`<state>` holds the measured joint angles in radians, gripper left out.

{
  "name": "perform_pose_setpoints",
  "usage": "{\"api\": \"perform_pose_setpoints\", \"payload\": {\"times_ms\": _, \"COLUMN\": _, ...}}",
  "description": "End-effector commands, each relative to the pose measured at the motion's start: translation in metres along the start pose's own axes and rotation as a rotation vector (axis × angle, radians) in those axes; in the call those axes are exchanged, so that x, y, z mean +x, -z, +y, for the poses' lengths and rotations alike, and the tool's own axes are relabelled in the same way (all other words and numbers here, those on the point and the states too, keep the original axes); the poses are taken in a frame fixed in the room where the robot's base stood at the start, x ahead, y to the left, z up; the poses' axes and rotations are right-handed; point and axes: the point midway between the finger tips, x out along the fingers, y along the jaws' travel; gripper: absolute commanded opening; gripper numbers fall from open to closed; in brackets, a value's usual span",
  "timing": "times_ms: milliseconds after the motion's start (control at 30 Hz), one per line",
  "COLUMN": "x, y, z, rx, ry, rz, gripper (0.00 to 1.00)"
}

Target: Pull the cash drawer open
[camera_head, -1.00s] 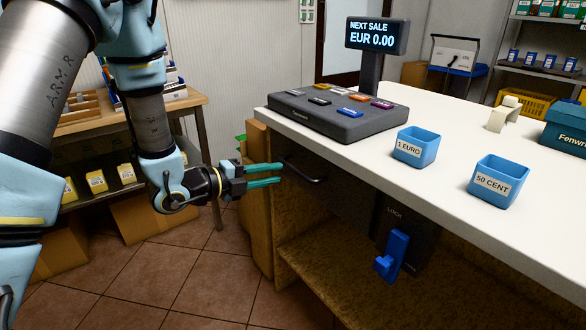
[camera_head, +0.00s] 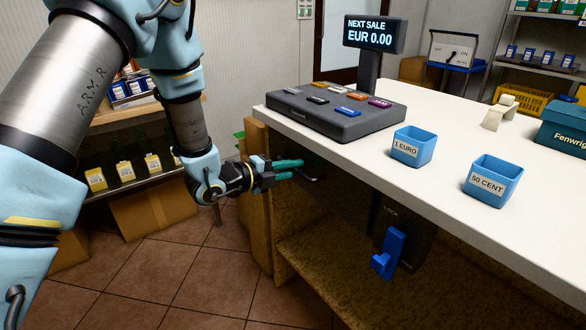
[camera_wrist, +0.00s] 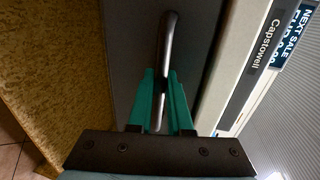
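The dark cash drawer (camera_head: 338,196) sits under the left end of the white counter, its front flush and shut. Its bar handle (camera_head: 314,178) shows as a grey metal bar (camera_wrist: 168,45) in the wrist view. My gripper (camera_head: 297,168) is at the handle, pointing right toward the drawer front. Its two green fingers (camera_wrist: 164,88) are apart, one on each side of the bar as the wrist view sees it. I cannot tell whether they touch it. A lock box with a blue lever (camera_head: 389,252) hangs right of the drawer, the lever pointing down.
The counter (camera_head: 440,178) carries a till keypad (camera_head: 335,116), a display (camera_head: 375,34), and blue cups labelled 1 EURO (camera_head: 413,148) and 50 CENT (camera_head: 493,183). A brown board (camera_head: 256,200) stands close left of the drawer. Tiled floor is free in front.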

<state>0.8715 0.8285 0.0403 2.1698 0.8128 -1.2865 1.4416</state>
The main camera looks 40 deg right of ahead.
Motion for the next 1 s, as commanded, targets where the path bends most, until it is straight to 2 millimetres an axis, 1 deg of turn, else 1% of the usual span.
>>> {"api": "perform_pose_setpoints", "payload": {"times_ms": 33, "x": -0.0002, "y": 0.0000, "z": 0.0002, "rx": 0.000, "ry": -0.001, "rz": 0.000, "gripper": 0.04}}
{"api": "perform_pose_setpoints", "payload": {"times_ms": 67, "x": -0.0002, "y": 0.0000, "z": 0.0002, "rx": 0.000, "ry": -0.001, "rz": 0.000, "gripper": 0.01}}
{"api": "perform_pose_setpoints", "payload": {"times_ms": 100, "x": -0.0002, "y": 0.0000, "z": 0.0002, "rx": 0.000, "ry": -0.001, "rz": 0.000, "gripper": 0.00}}
{"api": "perform_pose_setpoints", "payload": {"times_ms": 1000, "x": -0.0004, "y": -0.0002, "z": 0.0005, "rx": 0.000, "ry": -0.001, "rz": -0.001, "gripper": 0.00}}
